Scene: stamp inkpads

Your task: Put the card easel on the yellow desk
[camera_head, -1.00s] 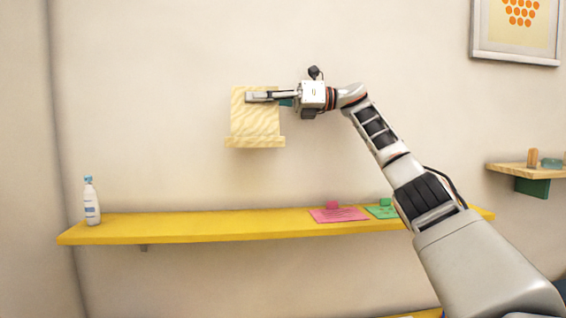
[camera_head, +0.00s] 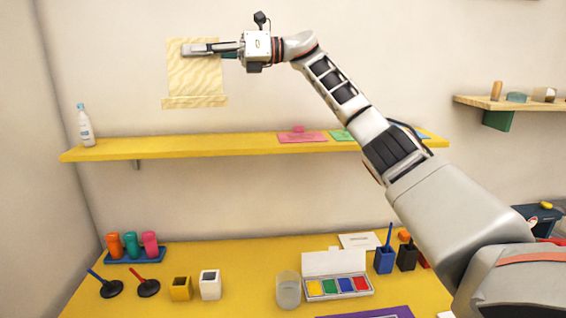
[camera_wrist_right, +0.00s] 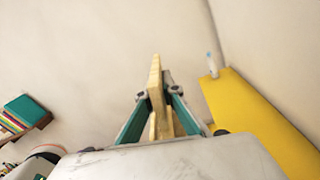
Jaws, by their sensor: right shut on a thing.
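The card easel (camera_head: 195,80) is a pale wooden board with a small ledge along its bottom. My right gripper (camera_head: 196,49) is shut on its upper part and holds it upright in the air, above the yellow wall shelf. In the right wrist view the easel (camera_wrist_right: 155,90) shows edge-on between the fingers (camera_wrist_right: 158,95). The yellow desk (camera_head: 235,262) is at the bottom of the head view, below the shelf. My left gripper is not in view.
The yellow shelf (camera_head: 200,146) holds a white bottle (camera_head: 85,128) and pink and green cards. On the desk stand a blue rack of colored bottles (camera_head: 135,254), stamps, small cups, a glass (camera_head: 288,290) and an inkpad box (camera_head: 338,287). The desk between cups and shelf wall looks clear.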

